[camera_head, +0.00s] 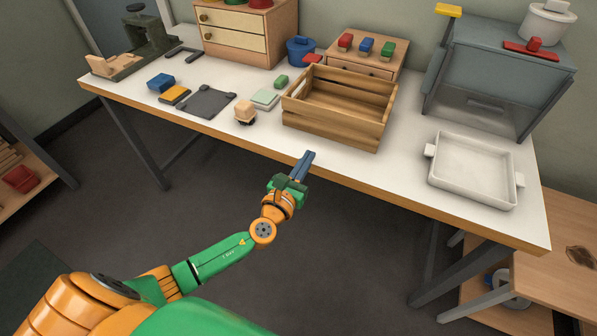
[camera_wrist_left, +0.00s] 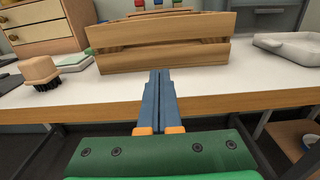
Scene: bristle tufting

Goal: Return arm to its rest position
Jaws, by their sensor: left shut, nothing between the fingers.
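My left arm comes in from the lower left in the head view. Its gripper (camera_head: 304,162) is shut and empty, just in front of the table's front edge, below the wooden crate. In the left wrist view the two blue fingers (camera_wrist_left: 158,90) are pressed together with nothing between them and point toward the crate (camera_wrist_left: 160,54). The gripper is apart from the crate. My right gripper does not show in either view.
The white table (camera_head: 360,165) holds an empty slatted crate (camera_head: 340,122), a brush block (camera_head: 244,112), a grey plate (camera_head: 207,103), a white tray (camera_head: 470,172) at the right and a grey machine (camera_head: 497,75) behind it. Open floor (camera_head: 300,255) lies before the table.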

